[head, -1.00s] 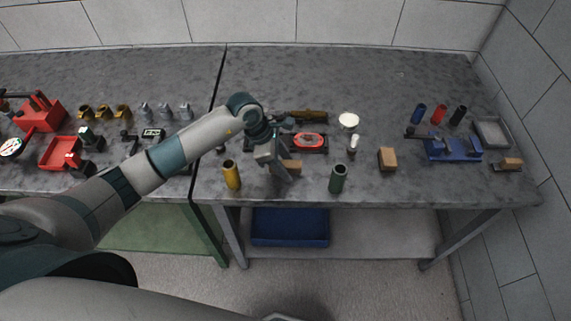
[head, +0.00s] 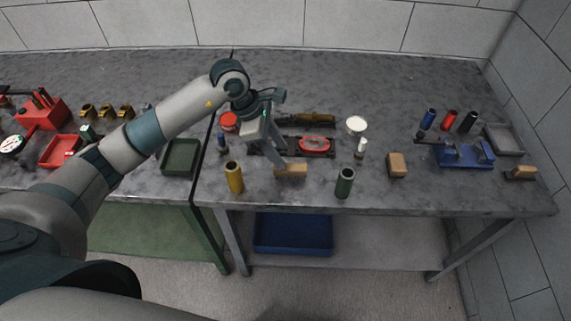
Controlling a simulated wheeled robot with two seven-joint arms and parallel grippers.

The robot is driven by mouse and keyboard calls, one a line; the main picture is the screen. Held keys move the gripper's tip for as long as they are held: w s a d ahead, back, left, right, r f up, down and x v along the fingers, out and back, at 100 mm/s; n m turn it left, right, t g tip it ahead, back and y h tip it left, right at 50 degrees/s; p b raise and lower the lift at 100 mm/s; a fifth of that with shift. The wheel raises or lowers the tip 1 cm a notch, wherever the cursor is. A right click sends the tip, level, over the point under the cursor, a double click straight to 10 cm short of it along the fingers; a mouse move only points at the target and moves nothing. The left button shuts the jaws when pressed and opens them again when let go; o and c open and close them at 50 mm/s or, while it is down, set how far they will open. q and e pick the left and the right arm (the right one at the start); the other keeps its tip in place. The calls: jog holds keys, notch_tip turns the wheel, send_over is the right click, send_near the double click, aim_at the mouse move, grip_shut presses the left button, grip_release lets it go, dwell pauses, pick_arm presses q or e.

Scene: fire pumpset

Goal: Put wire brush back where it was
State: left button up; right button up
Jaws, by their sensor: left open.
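My left gripper (head: 277,160) is open, pointing down over the front of the right-hand bench. A tan wooden block (head: 293,171), which may be the wire brush, lies flat on the bench at its fingertips. The gripper partly covers its left end, and I cannot tell whether they touch. Bristles do not show at this size. Another tan piece with a dark part (head: 520,173) lies at the far right, and a plain tan block (head: 396,165) stands between them. My right gripper is not in view.
A yellow cylinder (head: 234,177) and a green cylinder (head: 345,183) stand on either side at the front edge. Behind are a dark tray with a red part (head: 316,144), a brass-coloured piece (head: 307,119) and a white round lid (head: 356,125). The bench's back is clear.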

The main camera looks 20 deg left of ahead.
pick_arm(q)
jog(key=shift+b+v, duration=0.5)
jog(key=shift+v, duration=1.35)
jog(key=shift+d, duration=0.1)
